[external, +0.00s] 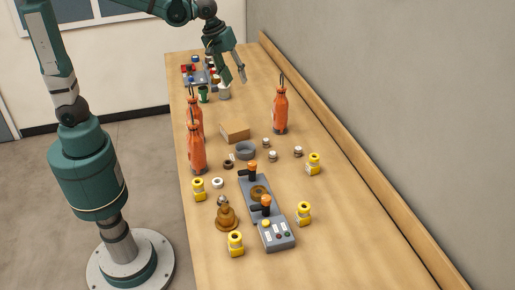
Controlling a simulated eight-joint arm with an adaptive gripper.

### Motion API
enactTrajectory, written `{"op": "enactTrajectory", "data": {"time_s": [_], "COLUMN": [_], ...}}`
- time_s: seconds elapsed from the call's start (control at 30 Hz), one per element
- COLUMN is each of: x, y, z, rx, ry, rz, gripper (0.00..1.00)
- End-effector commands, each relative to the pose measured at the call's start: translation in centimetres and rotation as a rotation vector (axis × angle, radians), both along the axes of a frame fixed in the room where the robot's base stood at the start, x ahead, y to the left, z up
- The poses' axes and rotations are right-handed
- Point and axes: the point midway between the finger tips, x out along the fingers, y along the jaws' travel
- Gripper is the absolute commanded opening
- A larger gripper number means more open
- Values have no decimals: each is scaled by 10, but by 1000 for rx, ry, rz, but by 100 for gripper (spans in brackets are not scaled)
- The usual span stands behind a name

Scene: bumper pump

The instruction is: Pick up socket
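My gripper (235,80) is in the upper middle of the external view, above the far part of the wooden table (220,265). Its two fingers are spread apart, with nothing visible between them. I cannot tell for certain which object is the socket. Candidates are small: a white ring (217,183), a dark brown ring (228,164), and several small brown-and-white pieces, one of them at the right (298,152). A wider grey ring (245,150) lies near them. All are nearer the camera than my gripper and apart from it.
Orange bottles (280,110) stand on both sides. A cardboard box (235,131) lies between them. A grey control box (277,236) with orange-topped levers, a brass bell-shaped piece (226,217) and several yellow cylinders (304,213) fill the near part. Cups (224,92) stand under my gripper. A ledge runs along the right wall.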

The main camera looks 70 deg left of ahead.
Motion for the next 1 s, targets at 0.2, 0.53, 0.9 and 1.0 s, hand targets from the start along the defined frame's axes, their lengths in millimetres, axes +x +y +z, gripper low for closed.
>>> {"op": "enactTrajectory", "data": {"time_s": [0.2, 0.53, 0.9, 1.0], "x": [37, 89, 144, 157], "y": [-13, -34, -60, -67], "z": [-16, -46, -92, -106], "rx": [-32, -72, -104, -109], "ry": [41, 104, 171, 189], "rz": [104, 267, 454, 505], "gripper": [39, 39, 39, 39]}}
